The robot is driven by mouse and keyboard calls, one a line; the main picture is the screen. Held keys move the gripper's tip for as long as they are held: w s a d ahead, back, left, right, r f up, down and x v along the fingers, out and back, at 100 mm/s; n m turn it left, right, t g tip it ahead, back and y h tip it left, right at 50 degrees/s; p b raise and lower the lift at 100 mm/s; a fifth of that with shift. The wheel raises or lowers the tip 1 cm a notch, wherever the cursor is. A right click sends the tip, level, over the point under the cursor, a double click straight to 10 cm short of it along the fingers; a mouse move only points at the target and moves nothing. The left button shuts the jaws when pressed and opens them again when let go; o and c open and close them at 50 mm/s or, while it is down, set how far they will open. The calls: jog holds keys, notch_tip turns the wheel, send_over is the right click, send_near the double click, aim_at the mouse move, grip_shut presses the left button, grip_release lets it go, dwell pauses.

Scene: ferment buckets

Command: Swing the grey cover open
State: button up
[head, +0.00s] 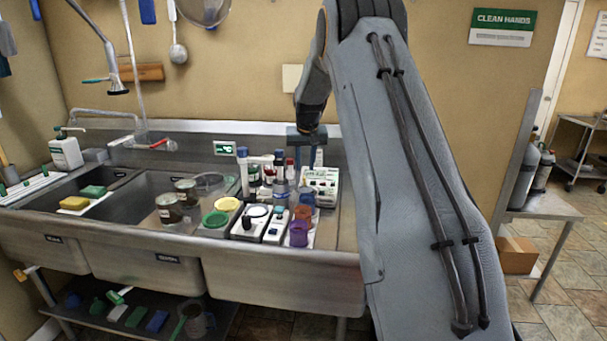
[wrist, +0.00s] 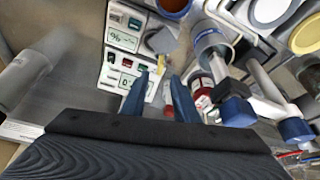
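My gripper (head: 305,160) points down over the right part of the steel sink's drainboard, above a white meter (head: 322,183). In the wrist view its two blue fingers (wrist: 160,92) are apart, with no object seen gripped between them. The meter (wrist: 122,38) lies left of and beyond the fingers, showing displays and coloured buttons. A small grey piece (wrist: 162,40) sits beside the meter, just beyond the fingertips. It may be the grey cover, but I cannot tell for sure, nor whether it is open or shut.
Several bottles, including a red-labelled one (wrist: 203,92), stand close to the right finger. White boxes (head: 250,221), a purple cup (head: 299,233) and a yellow-topped tub (head: 228,204) crowd the drainboard. Dark jars (head: 168,208) stand left. The drainboard's right end (head: 347,228) looks bare.

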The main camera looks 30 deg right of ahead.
jog(key=shift+v, duration=1.25)
